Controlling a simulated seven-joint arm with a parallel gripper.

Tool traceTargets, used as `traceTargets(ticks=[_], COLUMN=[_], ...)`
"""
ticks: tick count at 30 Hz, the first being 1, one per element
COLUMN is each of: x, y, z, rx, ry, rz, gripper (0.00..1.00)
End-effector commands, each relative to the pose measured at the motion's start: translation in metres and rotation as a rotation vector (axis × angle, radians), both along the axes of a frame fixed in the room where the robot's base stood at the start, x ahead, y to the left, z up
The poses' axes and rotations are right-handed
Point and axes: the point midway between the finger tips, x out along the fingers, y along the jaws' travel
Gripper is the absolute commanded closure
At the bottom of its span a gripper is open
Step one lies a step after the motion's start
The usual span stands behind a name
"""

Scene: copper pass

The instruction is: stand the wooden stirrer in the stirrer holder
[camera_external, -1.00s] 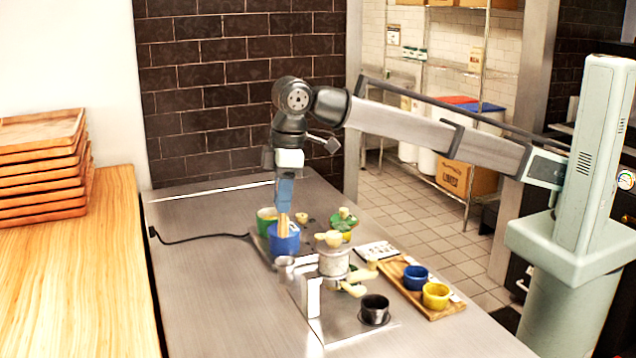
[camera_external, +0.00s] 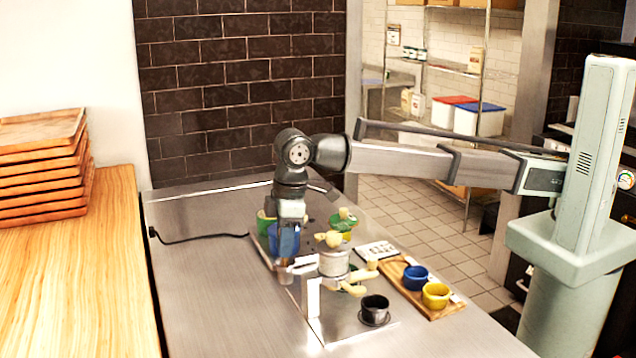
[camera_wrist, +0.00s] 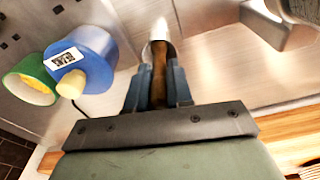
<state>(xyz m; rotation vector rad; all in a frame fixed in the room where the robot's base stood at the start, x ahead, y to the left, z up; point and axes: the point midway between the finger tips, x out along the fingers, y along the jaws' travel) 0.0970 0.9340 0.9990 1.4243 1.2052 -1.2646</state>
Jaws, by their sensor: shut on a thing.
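My gripper (camera_wrist: 158,92) is shut on the brown wooden stirrer (camera_wrist: 159,70), with a blue finger on each side of it. The stirrer's far end meets the mouth of a small silver cup, the stirrer holder (camera_wrist: 159,32). The end appears to be inside the mouth, but its depth is hidden. In the external view the gripper points down in front of the blue canister (camera_external: 275,240), low over the holder (camera_external: 285,276). The stirrer cannot be made out there.
A blue canister (camera_wrist: 95,52) and green canister (camera_wrist: 28,80) stand close left in the wrist view. A metal stand with a pale pot (camera_external: 334,262), a black cup (camera_external: 375,308) and a wooden tray (camera_external: 440,311) are to the right.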

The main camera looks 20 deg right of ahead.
Motion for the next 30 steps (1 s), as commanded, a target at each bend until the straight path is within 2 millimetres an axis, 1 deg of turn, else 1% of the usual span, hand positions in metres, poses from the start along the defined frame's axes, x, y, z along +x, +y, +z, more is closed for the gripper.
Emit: traceTargets(ticks=[9,10,17,18,25,28,30], x=[0.000,0.000,0.000,0.000,0.000,0.000,0.000], y=[0.000,0.000,0.000,0.000,0.000,0.000,0.000], z=[-0.003,-0.002,-0.002,-0.002,-0.001,0.004,0.011], rx=[0.000,0.000,0.000,0.000,0.000,0.001,0.002], ry=[0.000,0.000,0.000,0.000,0.000,0.000,0.000], rz=[0.000,0.000,0.000,0.000,0.000,0.000,0.000], gripper=[1.00,0.77,0.55,0.54,0.54,0.54,0.54])
